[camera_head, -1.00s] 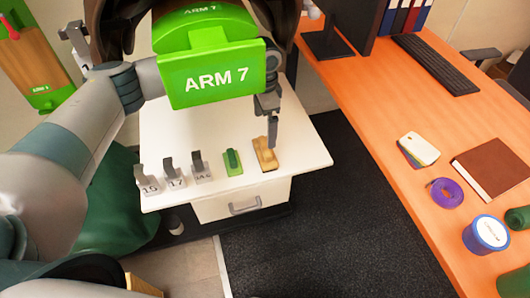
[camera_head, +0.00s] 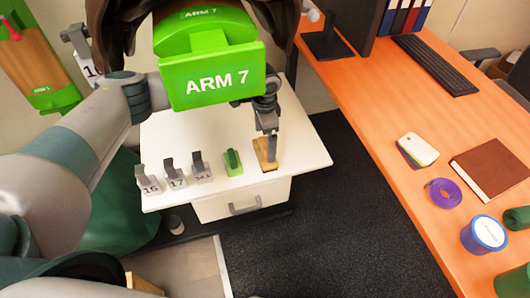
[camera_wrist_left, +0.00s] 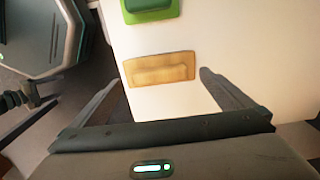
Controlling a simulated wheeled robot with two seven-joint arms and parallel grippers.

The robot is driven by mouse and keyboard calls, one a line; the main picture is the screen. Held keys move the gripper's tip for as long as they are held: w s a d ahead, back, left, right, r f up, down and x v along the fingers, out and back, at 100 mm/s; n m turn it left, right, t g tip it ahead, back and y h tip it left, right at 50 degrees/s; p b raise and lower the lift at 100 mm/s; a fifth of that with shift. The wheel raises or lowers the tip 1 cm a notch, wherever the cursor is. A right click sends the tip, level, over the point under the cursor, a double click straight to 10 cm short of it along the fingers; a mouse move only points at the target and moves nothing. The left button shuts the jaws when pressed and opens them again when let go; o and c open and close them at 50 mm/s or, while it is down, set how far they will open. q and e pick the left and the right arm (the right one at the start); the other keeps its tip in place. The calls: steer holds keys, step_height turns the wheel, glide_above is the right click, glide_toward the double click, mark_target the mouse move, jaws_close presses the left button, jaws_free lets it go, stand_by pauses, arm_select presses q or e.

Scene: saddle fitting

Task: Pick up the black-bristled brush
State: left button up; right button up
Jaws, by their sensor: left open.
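A tan, wooden-looking brush (camera_head: 262,154) lies on the white cabinet top near its right side, partly hidden behind my left gripper. A green brush-like piece (camera_head: 232,162) lies to its left. No bristles show on either one, so I cannot tell their colour. My left gripper (camera_head: 270,148) points down over the tan brush, open. In the left wrist view the tan brush (camera_wrist_left: 160,70) lies between the lines of the two spread fingers (camera_wrist_left: 156,79), and the green piece (camera_wrist_left: 152,8) is at the top edge. My right gripper is not in view.
Several grey numbered holders (camera_head: 175,175) stand to the left on the white cabinet (camera_head: 300,160). An orange desk (camera_head: 385,130) at right carries a keyboard (camera_head: 434,64), brown book (camera_head: 490,168), cards, purple tape roll (camera_head: 444,193) and blue-white tin (camera_head: 485,234).

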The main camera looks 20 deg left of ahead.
mark_target(265, 146)
arm_select(q)
step_height(265, 146, down, 2)
steer(key=shift+f, duration=0.7)
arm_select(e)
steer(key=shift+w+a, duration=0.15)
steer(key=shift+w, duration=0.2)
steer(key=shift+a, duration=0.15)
arm_select(q)
steer(key=c, duration=1.2)
steer(key=shift+c, duration=0.7)
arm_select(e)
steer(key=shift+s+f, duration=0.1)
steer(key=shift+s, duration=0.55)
arm_select(q)
steer(key=shift+r, duration=0.1)
